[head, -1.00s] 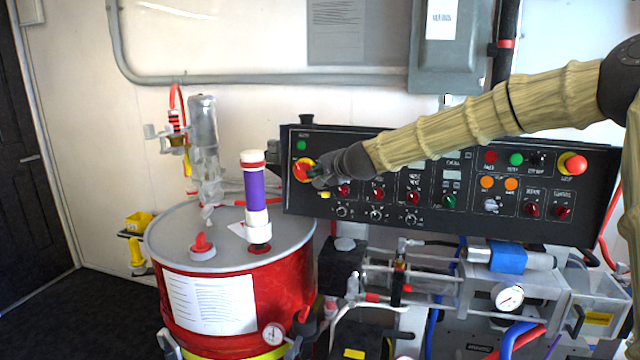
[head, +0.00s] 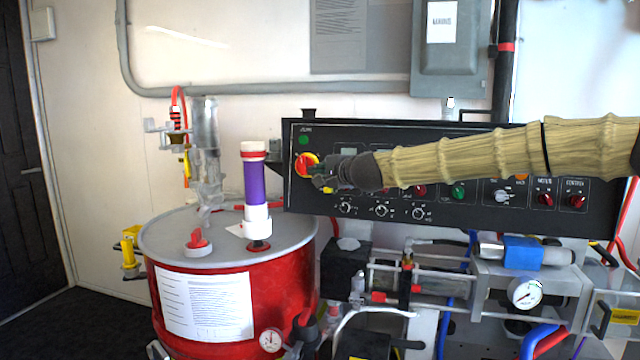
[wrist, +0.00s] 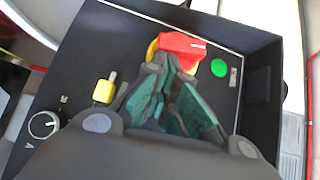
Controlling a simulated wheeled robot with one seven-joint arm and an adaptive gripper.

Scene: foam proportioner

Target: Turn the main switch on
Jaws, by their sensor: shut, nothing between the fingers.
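The main switch (head: 305,163), a red rotary knob on a yellow disc, sits at the left end of the black control panel (head: 420,222). In the wrist view the red knob (wrist: 183,46) shows just past my fingertips, its left part partly hidden behind them. My gripper (head: 318,174) is shut and empty at the right side of the knob in the head view. In the wrist view my gripper's fingertips (wrist: 165,65) are at or very near the knob's edge. Whether they touch it I cannot tell.
A green button (head: 303,140) is above the switch. A yellow part (wrist: 104,90) and a black dial (wrist: 43,124) are on the panel in the wrist view. A red drum (head: 205,310) with a purple tube (head: 257,184) stands below left. Pump hardware (head: 525,292) is below the panel.

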